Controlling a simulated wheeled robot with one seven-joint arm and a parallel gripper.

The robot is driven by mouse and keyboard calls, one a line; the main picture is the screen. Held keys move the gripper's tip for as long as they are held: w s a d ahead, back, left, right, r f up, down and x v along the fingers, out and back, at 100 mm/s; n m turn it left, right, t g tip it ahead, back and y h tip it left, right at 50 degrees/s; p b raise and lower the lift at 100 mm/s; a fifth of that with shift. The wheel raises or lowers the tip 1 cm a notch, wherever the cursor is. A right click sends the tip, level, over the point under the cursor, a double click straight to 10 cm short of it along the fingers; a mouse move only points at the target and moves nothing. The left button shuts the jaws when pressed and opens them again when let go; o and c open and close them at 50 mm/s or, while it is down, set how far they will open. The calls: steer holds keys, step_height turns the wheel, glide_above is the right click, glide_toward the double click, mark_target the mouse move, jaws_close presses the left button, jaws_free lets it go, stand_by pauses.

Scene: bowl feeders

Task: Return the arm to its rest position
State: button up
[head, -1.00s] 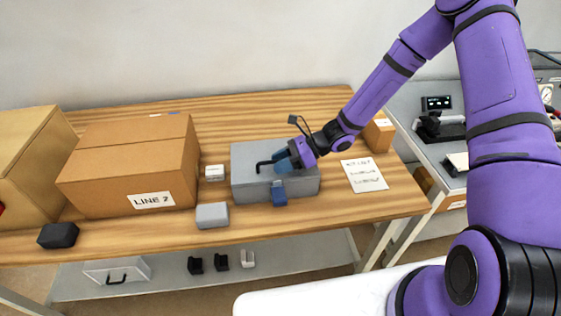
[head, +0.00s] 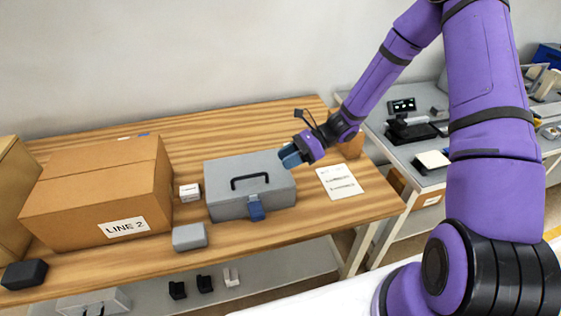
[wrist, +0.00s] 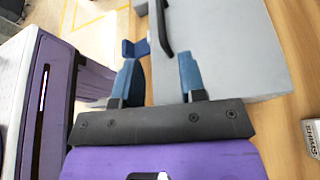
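My purple arm reaches in from the right in the head view. My gripper (head: 288,157) has blue fingertips and hangs above the right end of a closed grey toolbox (head: 228,205), apart from its handle. In the wrist view my gripper (wrist: 160,80) shows its two blue fingers spread apart with nothing between them. The toolbox also shows in the wrist view (wrist: 235,50), beyond and beside the fingers. The toolbox has a black handle (head: 264,176) and a blue latch (head: 256,207) on its front.
A cardboard box marked LINE 2 (head: 95,190) stands left on the wooden table (head: 300,225). A grey block (head: 189,237), a small white box (head: 190,192), a black block (head: 24,274) and a paper note (head: 340,181) lie around the toolbox. A grey side bench (head: 425,165) stands at right.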

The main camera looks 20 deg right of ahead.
stand_by(0.4)
steer(key=s+d+r+n+h, duration=0.2)
steer(key=s+r+n+h, duration=0.35)
steer(key=r, duration=0.55)
steer(key=s+d+r+n+h, duration=0.35)
steer(key=s+r+n, duration=0.3)
steer(key=r, duration=0.45)
steer(key=s+d+r+n+t+h, duration=0.2)
steer(key=s+d+r+n+t, duration=0.1)
steer(key=s+r, duration=0.3)
steer(key=s+d+r+n+t+h, duration=0.2)
steer(key=s+r+n+t, duration=0.1)
steer(key=s+r, duration=0.3)
steer(key=shift+s+d+n+h, duration=0.35)
steer(key=shift+s+n, duration=0.35)
steer(key=shift+s, duration=0.5)
